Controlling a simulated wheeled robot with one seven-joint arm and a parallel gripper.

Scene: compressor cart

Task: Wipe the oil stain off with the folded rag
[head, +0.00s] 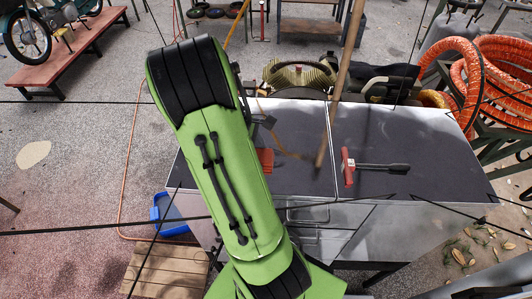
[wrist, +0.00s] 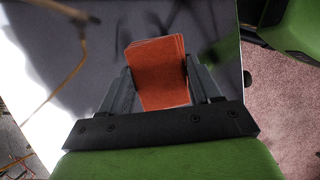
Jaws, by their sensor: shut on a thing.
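The folded rag (wrist: 158,72) is orange-red, with several stacked layers at its far edge. My gripper (wrist: 158,88) is shut on it, one dark finger on each side. In the head view the rag (head: 265,160) shows just right of my green arm, over the left part of the cart's dark top (head: 300,118). I cannot tell whether it touches the top. A brownish streak (head: 290,154) lies right of the rag; I cannot tell whether it is the oil stain or part of a thin tan cord. My arm hides part of the top.
A red-headed tool with a dark handle (head: 378,166) lies on the right half of the top. A wooden pole (head: 341,85) stands near the middle. The compressor (head: 300,75) is behind. Orange hose coils (head: 490,75) are at right, a blue bin (head: 170,213) at lower left.

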